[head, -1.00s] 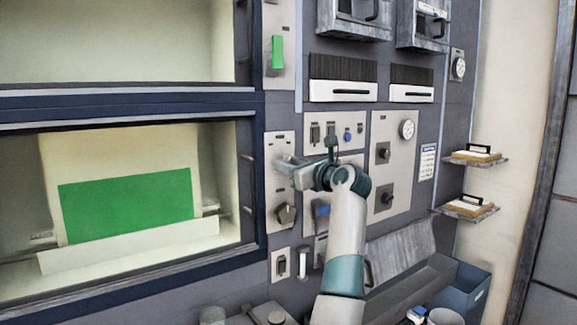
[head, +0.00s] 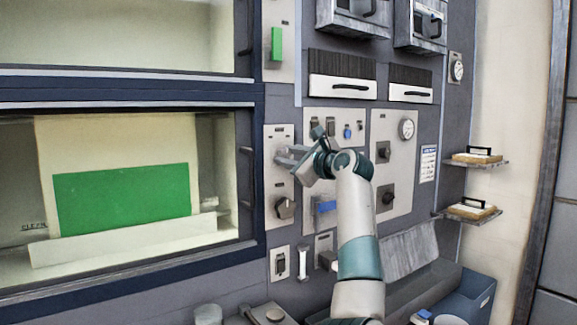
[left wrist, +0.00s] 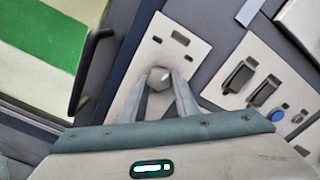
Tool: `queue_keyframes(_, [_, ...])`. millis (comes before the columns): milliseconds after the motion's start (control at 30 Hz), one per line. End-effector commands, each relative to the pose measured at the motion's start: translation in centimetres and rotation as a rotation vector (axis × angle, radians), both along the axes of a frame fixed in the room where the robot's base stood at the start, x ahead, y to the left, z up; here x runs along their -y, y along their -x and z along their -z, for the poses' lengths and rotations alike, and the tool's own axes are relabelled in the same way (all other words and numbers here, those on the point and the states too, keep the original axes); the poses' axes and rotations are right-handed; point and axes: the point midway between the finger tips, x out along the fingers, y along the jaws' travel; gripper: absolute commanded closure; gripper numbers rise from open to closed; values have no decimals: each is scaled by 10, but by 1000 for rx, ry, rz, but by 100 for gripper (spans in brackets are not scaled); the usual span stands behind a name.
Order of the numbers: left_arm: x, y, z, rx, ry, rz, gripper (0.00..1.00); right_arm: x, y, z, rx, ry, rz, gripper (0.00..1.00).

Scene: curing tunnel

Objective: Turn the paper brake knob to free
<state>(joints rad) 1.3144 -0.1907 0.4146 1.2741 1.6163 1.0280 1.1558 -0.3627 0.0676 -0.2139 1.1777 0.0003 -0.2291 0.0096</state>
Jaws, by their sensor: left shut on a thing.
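My left gripper (head: 288,160) is at the upper part of a narrow light panel (head: 283,139), right of the lower window. In the left wrist view its two fingers (left wrist: 164,88) are shut on a grey faceted knob (left wrist: 158,77) with a pale spot on its face. In the head view the fingers and wrist mostly hide this knob. A second dark knob (head: 285,207) sits lower on the same panel, clear of the gripper. The panel labels are too small to read, so I cannot tell the knob's setting. My right gripper is not in view.
A switch panel (head: 347,116) with a blue button lies close right of my wrist. A panel (head: 394,125) with a gauge and dark knobs stands beyond. A window handle (head: 245,162) is close on the left. Small shelves (head: 470,214) and a blue bin (head: 478,295) are at right.

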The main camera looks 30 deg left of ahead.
Motion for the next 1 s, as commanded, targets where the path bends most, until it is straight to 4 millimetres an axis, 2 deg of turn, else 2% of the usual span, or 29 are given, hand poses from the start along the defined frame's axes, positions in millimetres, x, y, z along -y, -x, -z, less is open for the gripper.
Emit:
queue_keyframes(100, [1, -1, 4, 92, 41, 2, 94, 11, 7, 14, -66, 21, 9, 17])
queue_keyframes(400, [1, -1, 2, 354, 148, 0, 94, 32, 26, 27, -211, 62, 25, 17])
queue_keyframes(900, [1, -2, -1, 779, 325, -1, 94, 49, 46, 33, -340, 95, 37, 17])
queue_keyframes(1000, [1, -2, -2, 847, 353, -2, 94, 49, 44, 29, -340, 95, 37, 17])
